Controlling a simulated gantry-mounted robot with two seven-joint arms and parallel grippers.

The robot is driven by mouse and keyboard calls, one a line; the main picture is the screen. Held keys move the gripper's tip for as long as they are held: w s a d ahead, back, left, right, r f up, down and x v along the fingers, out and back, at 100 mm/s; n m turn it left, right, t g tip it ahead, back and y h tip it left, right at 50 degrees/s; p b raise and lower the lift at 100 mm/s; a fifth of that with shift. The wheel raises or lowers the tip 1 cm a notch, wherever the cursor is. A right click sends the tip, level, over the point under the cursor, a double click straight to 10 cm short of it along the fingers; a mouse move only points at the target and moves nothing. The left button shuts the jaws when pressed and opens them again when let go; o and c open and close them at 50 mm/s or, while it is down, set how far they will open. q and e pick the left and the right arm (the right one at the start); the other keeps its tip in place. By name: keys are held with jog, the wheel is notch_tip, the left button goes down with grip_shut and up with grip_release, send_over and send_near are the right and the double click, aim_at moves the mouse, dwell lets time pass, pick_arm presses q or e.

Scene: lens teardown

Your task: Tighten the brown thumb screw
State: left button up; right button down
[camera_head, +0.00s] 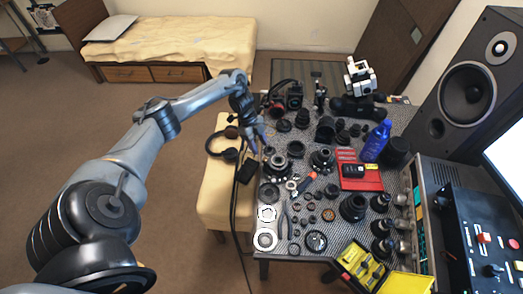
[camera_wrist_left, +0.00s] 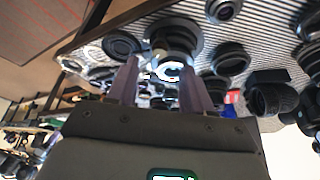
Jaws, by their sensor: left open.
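My left gripper (camera_head: 260,143) hangs over the left edge of the lens table, just above and left of a ringed lens part (camera_head: 278,163). In the left wrist view my left gripper (camera_wrist_left: 158,74) has its two fingers spread apart with nothing clearly held between them. A round, shiny-centred lens part (camera_wrist_left: 176,42) shows just beyond the fingertips. I cannot pick out the brown thumb screw with certainty in either view; it may be too small or hidden. My right gripper is in neither view.
The dark patterned table (camera_head: 298,247) is crowded with lens parts. A red tray (camera_head: 372,184), blue bottle (camera_head: 376,142) and yellow case (camera_head: 363,268) stand toward the right. Headphones (camera_head: 217,153) lie on the cream bench (camera_head: 217,190) at the left. A large speaker (camera_head: 468,92) stands at right.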

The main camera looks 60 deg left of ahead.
pick_arm(q)
jog(key=p+v, duration=0.1)
jog(key=v, duration=0.4)
dwell(0.3)
